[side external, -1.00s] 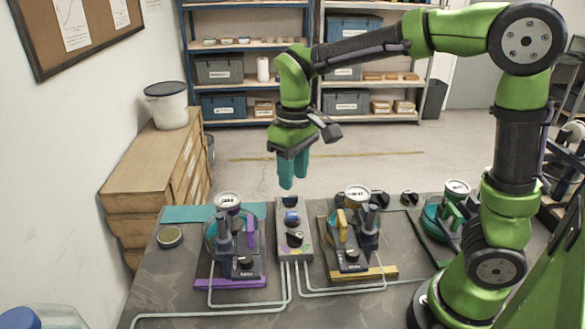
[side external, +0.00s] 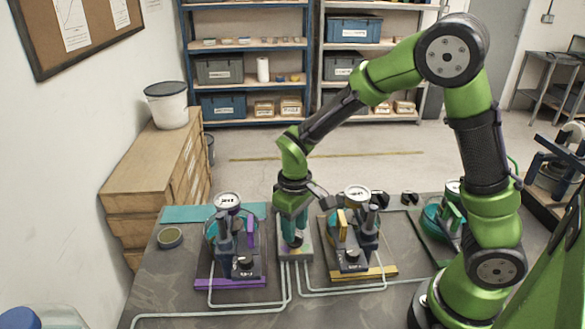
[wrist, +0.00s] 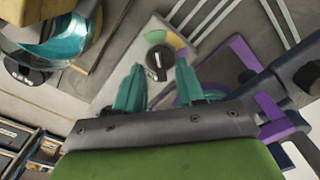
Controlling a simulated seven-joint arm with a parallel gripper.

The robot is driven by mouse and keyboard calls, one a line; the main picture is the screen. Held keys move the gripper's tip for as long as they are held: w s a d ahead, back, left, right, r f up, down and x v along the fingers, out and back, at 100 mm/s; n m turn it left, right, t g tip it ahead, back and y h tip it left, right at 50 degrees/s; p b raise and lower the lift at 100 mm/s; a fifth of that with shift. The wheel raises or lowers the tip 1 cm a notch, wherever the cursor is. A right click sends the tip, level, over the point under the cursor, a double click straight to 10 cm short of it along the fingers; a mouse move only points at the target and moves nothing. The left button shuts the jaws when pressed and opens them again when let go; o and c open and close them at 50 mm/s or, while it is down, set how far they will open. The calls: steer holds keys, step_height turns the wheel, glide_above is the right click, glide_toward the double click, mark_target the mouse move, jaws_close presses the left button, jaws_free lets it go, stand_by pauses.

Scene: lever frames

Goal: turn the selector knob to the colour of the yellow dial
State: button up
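The selector knob (wrist: 159,62) is black with a pale mark, on a light grey panel beside green and orange colour patches. In the side view the panel (side external: 291,256) stands between two stations. My gripper (wrist: 158,78) points down over the panel; its two teal fingers are apart, with the knob visible between and just beyond their tips. In the side view the gripper (side external: 294,232) partly hides the panel and knob; I cannot tell whether the fingers touch it. A round white dial (side external: 357,192) sits on the station with the yellow base (side external: 375,273).
A station with a purple base (side external: 228,284) and its own white dial (side external: 228,200) stands left of the panel. Pale tubes (side external: 300,290) run along the table front. A green station (side external: 440,222) is at right. A round tin (side external: 170,237) lies at far left.

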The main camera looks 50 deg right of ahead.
steer(key=shift+f, duration=0.75)
jaws_close()
steer(key=shift+m, duration=0.3)
steer(key=m, duration=0.9)
stand_by(0.3)
